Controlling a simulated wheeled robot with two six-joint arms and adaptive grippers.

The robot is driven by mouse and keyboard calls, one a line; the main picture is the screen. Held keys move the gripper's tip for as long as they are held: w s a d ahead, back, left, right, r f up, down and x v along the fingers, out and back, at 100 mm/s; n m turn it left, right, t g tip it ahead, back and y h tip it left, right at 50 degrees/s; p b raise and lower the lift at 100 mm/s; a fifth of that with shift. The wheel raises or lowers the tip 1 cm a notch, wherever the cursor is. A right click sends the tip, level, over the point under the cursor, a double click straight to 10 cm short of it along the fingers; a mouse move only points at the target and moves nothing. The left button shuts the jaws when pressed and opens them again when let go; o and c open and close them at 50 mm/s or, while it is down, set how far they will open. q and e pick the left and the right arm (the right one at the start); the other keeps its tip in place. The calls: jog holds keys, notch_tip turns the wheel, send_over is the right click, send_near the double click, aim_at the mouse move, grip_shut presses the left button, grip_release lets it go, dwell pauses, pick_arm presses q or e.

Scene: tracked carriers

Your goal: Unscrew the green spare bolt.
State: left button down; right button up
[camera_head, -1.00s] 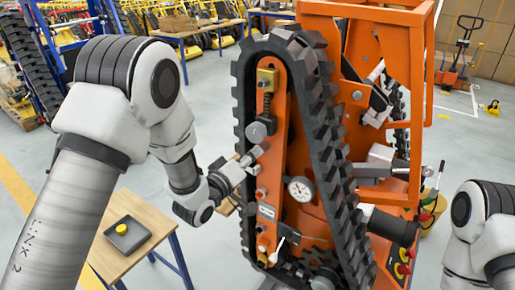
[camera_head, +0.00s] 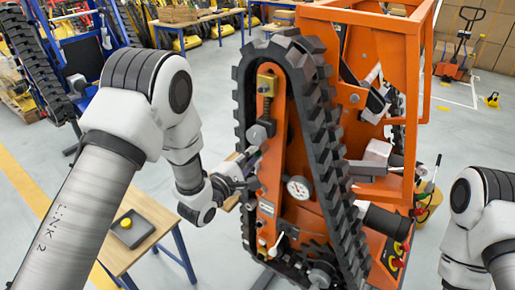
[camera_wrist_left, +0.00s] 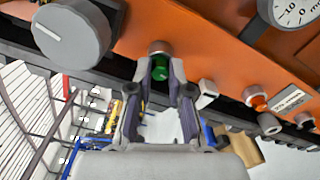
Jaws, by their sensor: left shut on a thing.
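The green spare bolt (camera_wrist_left: 160,74) shows in the left wrist view, between the two fingers of my left gripper (camera_wrist_left: 161,88). The fingers are shut on it. A round metal piece (camera_wrist_left: 160,48) sits at its far end, against the orange side plate (camera_wrist_left: 215,50) of the tracked carrier. I cannot tell whether the bolt is still in its thread. In the head view my left gripper (camera_head: 246,168) is at the left edge of the orange plate (camera_head: 271,190), beside the black track, and hides the bolt. My right arm shows at the right edge, but its gripper is out of view.
A big grey knob (camera_wrist_left: 71,35) is close left of the gripper. A dial gauge (camera_head: 298,188) and an orange-red bolt (camera_wrist_left: 255,97) are to the right. The black track (camera_head: 320,130) wraps the plate. A wooden table (camera_head: 120,262) with a grey tray (camera_head: 129,230) stands at left.

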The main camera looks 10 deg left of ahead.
pick_arm(q)
jog(key=n+p, duration=0.1)
jog(key=n, duration=0.5)
jog(key=shift+r+n+p, duration=0.1)
jog(key=shift+n+p, duration=0.2)
jog(key=shift+p, duration=0.1)
jog(key=c, duration=1.2)
grip_release()
jog(key=shift+c, duration=0.2)
pick_arm(e)
notch_tip(320, 180, up, 3)
jog(key=shift+f, duration=0.2)
